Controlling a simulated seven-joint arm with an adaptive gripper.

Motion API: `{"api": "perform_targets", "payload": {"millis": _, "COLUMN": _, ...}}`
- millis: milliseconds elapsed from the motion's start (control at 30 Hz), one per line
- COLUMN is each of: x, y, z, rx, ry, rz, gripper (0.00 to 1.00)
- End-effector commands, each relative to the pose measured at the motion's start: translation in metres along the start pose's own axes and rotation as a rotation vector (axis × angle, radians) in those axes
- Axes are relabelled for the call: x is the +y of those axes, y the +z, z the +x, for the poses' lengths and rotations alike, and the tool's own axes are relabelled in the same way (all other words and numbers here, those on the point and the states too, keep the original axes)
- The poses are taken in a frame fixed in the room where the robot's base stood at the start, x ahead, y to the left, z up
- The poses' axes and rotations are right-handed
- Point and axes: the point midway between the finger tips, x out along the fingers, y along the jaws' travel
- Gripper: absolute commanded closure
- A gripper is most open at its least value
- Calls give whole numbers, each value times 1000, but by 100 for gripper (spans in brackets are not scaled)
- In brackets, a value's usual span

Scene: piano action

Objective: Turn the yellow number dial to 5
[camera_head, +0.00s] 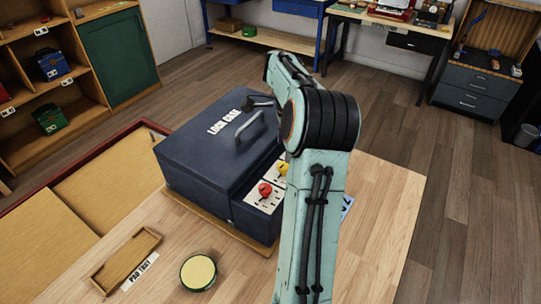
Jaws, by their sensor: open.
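The yellow number dial (283,168) sits on a white panel at the right front of a dark blue lock case (200,160). My arm partly covers the dial's right side, and I cannot read its setting. A red dial (265,189) is on a similar white panel in front of it. My arm rises from the bottom of the picture, past the case's right side, and bends above it.
The case stands on a wooden table (385,215) and has a grey handle (249,126) on top. A wooden pad tray (127,262) and a round yellow-topped pad (198,272) lie in front. The table's right part is clear. Shelves (50,85) stand at the back left.

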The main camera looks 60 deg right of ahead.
Motion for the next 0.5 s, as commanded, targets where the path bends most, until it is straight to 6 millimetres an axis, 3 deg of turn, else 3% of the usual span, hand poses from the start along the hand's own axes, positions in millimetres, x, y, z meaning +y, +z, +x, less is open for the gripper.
{"api": "perform_targets", "payload": {"millis": 300, "x": 0, "y": 2, "z": 49, "rx": -2, "ry": 3, "rz": -5, "gripper": 39}}
{"api": "perform_targets", "payload": {"millis": 500, "x": 0, "y": 1, "z": 59, "rx": 0, "ry": 0, "rz": -5, "gripper": 39}}
